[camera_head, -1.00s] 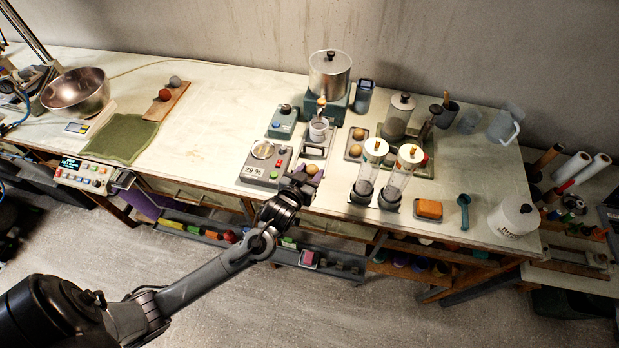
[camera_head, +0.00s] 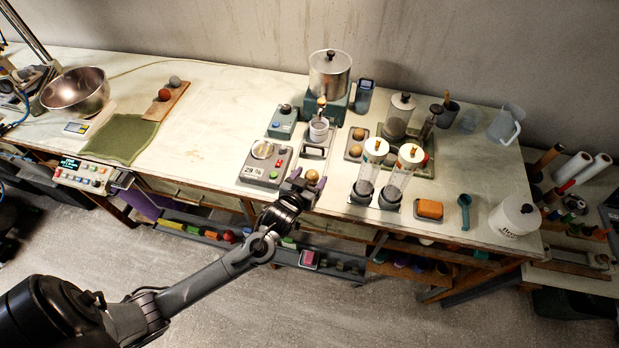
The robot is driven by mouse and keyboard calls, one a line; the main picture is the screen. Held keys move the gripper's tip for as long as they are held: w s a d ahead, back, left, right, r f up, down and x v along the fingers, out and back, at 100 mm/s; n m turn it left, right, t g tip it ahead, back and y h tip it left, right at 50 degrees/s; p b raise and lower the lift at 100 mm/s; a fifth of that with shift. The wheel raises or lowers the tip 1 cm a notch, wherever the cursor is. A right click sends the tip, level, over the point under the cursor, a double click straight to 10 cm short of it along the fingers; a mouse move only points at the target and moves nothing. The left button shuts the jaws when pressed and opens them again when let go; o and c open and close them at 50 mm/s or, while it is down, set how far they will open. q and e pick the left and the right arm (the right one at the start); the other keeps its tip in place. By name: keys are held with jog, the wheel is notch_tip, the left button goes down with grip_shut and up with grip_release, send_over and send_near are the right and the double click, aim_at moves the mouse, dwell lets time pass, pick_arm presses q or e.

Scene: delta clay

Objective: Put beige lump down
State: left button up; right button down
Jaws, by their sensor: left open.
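A beige lump (camera_head: 311,176) sits near the front edge of the bench, at the front end of a grey tray (camera_head: 315,152). My left gripper (camera_head: 308,179) is open, its two fingers spread on either side of the lump. Whether a finger still touches the lump is too small to tell. The underside of the lump is hidden. Two similar beige lumps, one behind (camera_head: 359,133) and one in front (camera_head: 355,151), sit on a dark tray to the right. My right gripper is not in view.
Bare bench lies left of the box.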

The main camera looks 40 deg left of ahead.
pick_arm(q)
jog(key=shift+r, duration=0.1)
jog(key=shift+s+r, duration=0.1)
jog(key=s+d+m+g+h, duration=0.1)
jog(key=s+d, duration=0.3)
jog(key=s, duration=0.4)
jog(key=s+d+m+g+h+p, duration=0.1)
jog(key=s+d+g, duration=0.3)
jog(key=s, duration=0.5)
jog(key=shift+d+r+h, duration=0.25)
jog(key=shift+r+h, duration=0.15)
jog(key=shift+h, duration=0.2)
jog(key=shift+o, duration=0.4)
jog(key=s+d+m+g, duration=0.1)
jog(key=s+g, duration=0.3)
jog(key=s, duration=0.4)
jog(key=shift+s+d+m+g, duration=0.2)
jog(key=shift+d+m+g, duration=0.1)
jog(key=shift+m, duration=0.5)
jog(key=shift+s, duration=0.5)
jog(key=shift+w, duration=0.1)
